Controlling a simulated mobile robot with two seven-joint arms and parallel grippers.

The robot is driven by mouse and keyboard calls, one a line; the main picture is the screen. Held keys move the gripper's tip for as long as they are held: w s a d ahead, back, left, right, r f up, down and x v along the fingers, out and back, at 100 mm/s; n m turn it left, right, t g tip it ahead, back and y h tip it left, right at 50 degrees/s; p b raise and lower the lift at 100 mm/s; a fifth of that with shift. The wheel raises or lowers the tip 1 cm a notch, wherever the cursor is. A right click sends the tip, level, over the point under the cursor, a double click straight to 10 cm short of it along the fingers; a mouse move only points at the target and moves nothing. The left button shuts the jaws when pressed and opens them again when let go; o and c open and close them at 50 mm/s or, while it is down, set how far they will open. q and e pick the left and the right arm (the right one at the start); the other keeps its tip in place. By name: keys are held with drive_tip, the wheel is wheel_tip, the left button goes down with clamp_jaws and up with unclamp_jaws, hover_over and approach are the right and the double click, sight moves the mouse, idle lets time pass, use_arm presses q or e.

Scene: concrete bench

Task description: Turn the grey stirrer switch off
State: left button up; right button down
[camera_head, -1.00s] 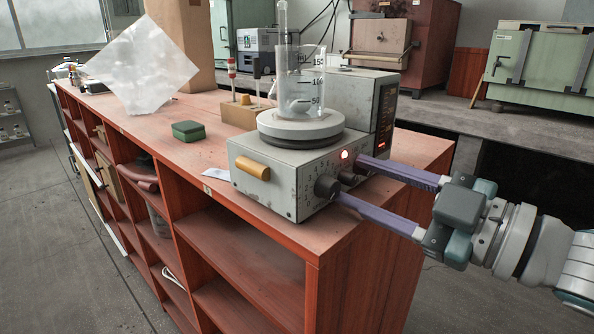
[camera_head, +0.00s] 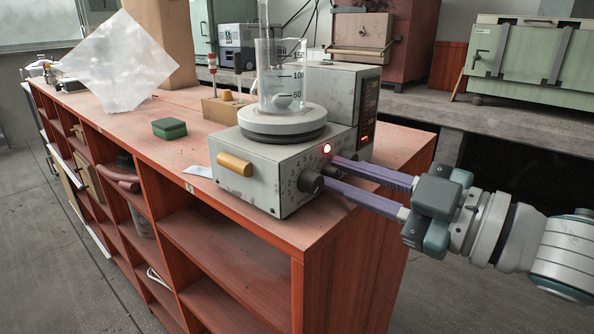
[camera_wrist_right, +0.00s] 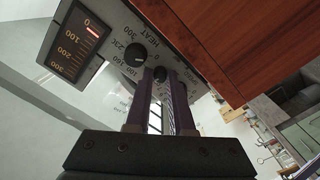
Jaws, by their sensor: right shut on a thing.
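The grey stirrer (camera_head: 246,188) stands on the red bench near its right end, with a white round plate and a glass beaker (camera_head: 268,84) on top. A dark knob (camera_head: 311,182) sits on that panel; in the wrist view a knob (camera_wrist_right: 135,54) is marked HEAT. My right gripper (camera_head: 328,171) reaches the panel from the right. In the wrist view its fingertips (camera_wrist_right: 160,82) are shut on a smaller dark knob (camera_wrist_right: 160,72), which they hide in the head view. My left gripper is not in view.
A yellow-orange handle-like part (camera_head: 235,164) is on the stirrer's front left. A green box (camera_head: 169,128), a wooden block with upright tools (camera_head: 222,108) and a tilted clear sheet (camera_head: 118,64) stand on the bench (camera_head: 130,118). The floor in front is clear.

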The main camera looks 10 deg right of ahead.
drive_tip(key=shift+n, duration=0.3)
drive_tip(key=n, duration=0.2)
drive_tip(key=shift+f+n, duration=0.1)
drive_tip(key=shift+n, duration=0.2)
drive_tip(key=shift+n+b, duration=0.3)
drive_tip(key=shift+n, duration=2)
drive_tip(key=c, duration=0.8)
unclamp_jaws()
